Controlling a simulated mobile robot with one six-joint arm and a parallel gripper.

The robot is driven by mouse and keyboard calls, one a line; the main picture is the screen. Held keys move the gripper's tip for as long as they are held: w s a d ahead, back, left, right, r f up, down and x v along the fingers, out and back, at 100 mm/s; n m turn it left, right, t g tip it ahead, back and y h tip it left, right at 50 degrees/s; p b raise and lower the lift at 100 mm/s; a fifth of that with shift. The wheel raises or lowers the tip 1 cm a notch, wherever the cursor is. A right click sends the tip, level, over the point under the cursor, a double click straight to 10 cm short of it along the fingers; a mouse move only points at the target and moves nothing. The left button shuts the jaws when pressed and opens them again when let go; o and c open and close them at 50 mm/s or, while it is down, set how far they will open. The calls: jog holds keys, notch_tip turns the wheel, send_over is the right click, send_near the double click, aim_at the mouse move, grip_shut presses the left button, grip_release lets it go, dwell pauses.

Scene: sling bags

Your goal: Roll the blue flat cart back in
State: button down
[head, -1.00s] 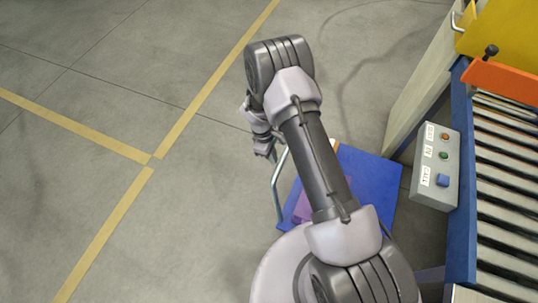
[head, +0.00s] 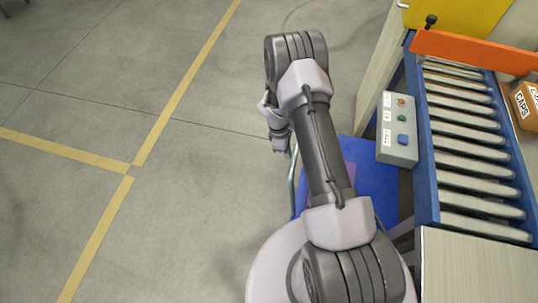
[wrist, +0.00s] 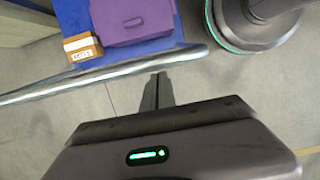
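The blue flat cart (head: 372,178) stands right of my arm in the head view, partly hidden by my arm and the control box. Its metal handle (head: 292,178) rises at its left side. In the wrist view the blue deck (wrist: 72,14) is at the top, with the handle bar (wrist: 100,73) crossing in front. A purple bag (wrist: 138,22) and a small orange-and-white box (wrist: 82,47) lie on the deck. My gripper (wrist: 158,77) has its fingers together, tips at the bar's near edge; contact is unclear. The gripper (head: 280,146) is beside the handle top in the head view.
A roller conveyor (head: 470,130) with a blue frame and orange end bar stands at right. A grey control box (head: 398,130) is on its side. A carton (head: 525,103) sits at the far right. Open floor with yellow lines (head: 185,85) lies left.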

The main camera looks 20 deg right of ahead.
jog(key=s+d, duration=1.2)
jog(key=d, duration=0.5)
